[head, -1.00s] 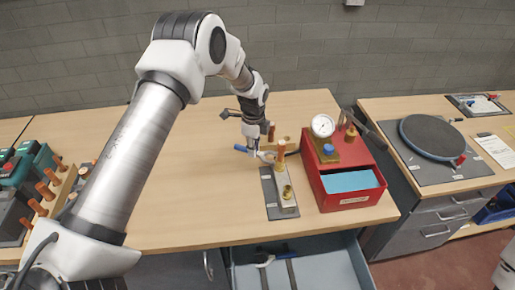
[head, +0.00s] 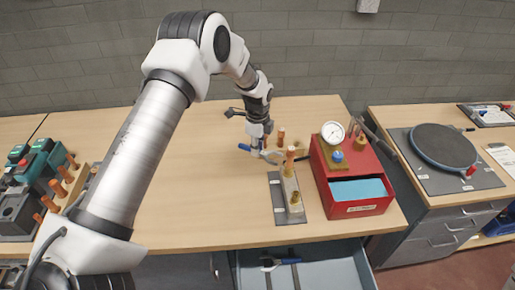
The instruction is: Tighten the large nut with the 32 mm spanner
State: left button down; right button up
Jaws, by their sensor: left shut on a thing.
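My left gripper (head: 259,143) is shut on a blue-handled spanner (head: 244,147) above the bench. The spanner's pale head (head: 275,157) points right, close to an upright copper pipe (head: 290,160). I cannot tell whether the head touches the pipe fitting. The pipe stands on a pale metal block (head: 290,187) on a dark grey plate (head: 281,215). A brass fitting (head: 295,198) sits at the block's front. The large nut is too small to make out clearly. My right gripper is out of view.
A red case (head: 356,209) with a gauge (head: 333,132) stands right of the plate. An open drawer (head: 340,269) below the bench front holds blue-handled tools (head: 289,261). Copper pieces and green tools (head: 40,160) sit at the left. The bench middle (head: 190,190) is clear.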

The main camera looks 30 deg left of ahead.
pick_arm(q)
notch_tip(320, 180, up, 10)
jog(key=p, duration=0.6)
dwell(0.5)
